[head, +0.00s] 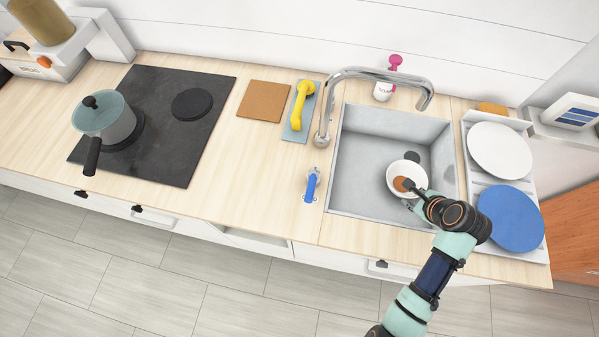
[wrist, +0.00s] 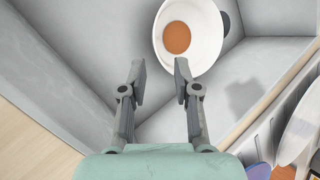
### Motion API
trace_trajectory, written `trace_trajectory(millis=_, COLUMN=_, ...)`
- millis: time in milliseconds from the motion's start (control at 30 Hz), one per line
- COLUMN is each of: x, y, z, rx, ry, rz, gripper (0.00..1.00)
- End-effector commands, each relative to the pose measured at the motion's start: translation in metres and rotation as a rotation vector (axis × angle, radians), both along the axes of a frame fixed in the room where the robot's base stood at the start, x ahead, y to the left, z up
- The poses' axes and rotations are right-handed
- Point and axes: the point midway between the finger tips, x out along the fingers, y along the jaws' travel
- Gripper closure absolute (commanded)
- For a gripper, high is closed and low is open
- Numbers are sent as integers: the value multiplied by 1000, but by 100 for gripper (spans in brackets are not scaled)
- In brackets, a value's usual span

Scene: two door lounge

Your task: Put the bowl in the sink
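The white bowl (head: 394,179) has a brown-orange round patch in its bottom. In the head view it lies within the sink (head: 362,170), towards the right front, beside the dark drain (head: 412,157). I cannot tell for sure whether it rests flat on the sink floor. My gripper (head: 408,197) is over the sink at the bowl's near side. In the wrist view my gripper (wrist: 160,70) has its two fingers apart with nothing between them. The bowl (wrist: 205,50) is just beyond the fingertips, close to the right one; contact is unclear.
A chrome faucet (head: 372,74) arches over the sink's back left. A rack with a white plate (head: 499,150) and a blue plate (head: 510,218) stands right of the sink. A pot (head: 105,120) sits on the stove at left. A blue-handled brush (head: 312,184) lies left of the sink.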

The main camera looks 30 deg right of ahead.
Motion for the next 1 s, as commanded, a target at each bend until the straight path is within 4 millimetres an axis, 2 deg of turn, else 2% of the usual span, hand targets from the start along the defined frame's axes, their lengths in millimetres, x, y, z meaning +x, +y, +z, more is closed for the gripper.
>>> trace_trajectory(millis=67, x=3, y=2, z=2, rx=-10, ry=1, rz=15, gripper=69)
trace_trajectory(millis=133, x=19, y=16, z=10, rx=-68, ry=11, rz=107, gripper=69)
trace_trajectory(millis=167, x=31, y=27, z=17, rx=-116, ry=19, rz=178, gripper=69)
trace_trajectory(millis=233, x=68, y=67, z=40, rx=-283, ry=41, rz=420, gripper=69)
trace_trajectory(millis=267, x=86, y=91, z=53, rx=-375, ry=51, rz=548, gripper=69)
trace_trajectory(millis=300, x=107, y=127, z=73, rx=-515, ry=62, rz=728, gripper=69)
trace_trajectory(millis=367, x=132, y=187, z=104, rx=-745, ry=74, rz=997, gripper=69)
trace_trajectory(millis=400, x=142, y=227, z=124, rx=-901, ry=79, rz=1164, gripper=69)
trace_trajectory(millis=500, x=148, y=317, z=171, rx=-1282, ry=79, rz=1498, gripper=69)
trace_trajectory(millis=600, x=136, y=381, z=207, rx=-1593, ry=72, rz=1700, gripper=69)
trace_trajectory(millis=700, x=125, y=415, z=227, rx=-1783, ry=73, rz=1794, gripper=69)
trace_trajectory(millis=733, x=123, y=419, z=230, rx=-1814, ry=74, rz=1807, gripper=69)
trace_trajectory(millis=1000, x=121, y=423, z=234, rx=-1851, ry=79, rz=1821, gripper=69)
